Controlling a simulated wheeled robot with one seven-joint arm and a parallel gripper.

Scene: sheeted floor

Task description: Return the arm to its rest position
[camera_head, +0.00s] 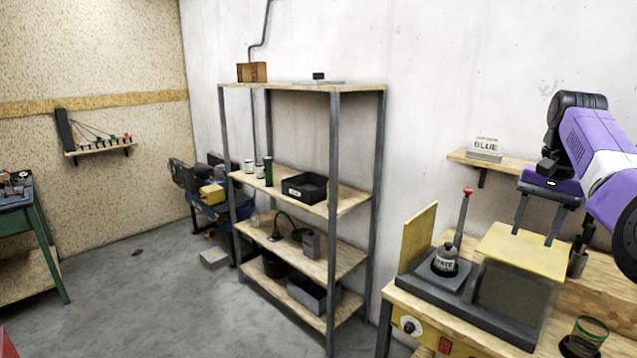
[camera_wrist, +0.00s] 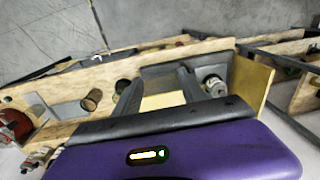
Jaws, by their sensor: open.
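My purple and black arm reaches in from the right in the head view. Its gripper (camera_head: 533,237) points down with its two dark fingers apart and nothing between them. The fingers show in front of or over a yellow-topped box (camera_head: 512,246) on the workbench; I cannot tell the exact gap. In the wrist view the fingers (camera_wrist: 158,77) also stand apart and empty, over the bench.
The workbench (camera_head: 435,312) carries a red-knobbed lever (camera_head: 465,205), an upright yellow panel (camera_head: 419,236) and a green-rimmed glass (camera_head: 590,328). A wall shelf (camera_head: 480,160) holds a "BLUE" item. A metal rack (camera_head: 335,190) stands left. Open floor (camera_head: 140,300) lies further left.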

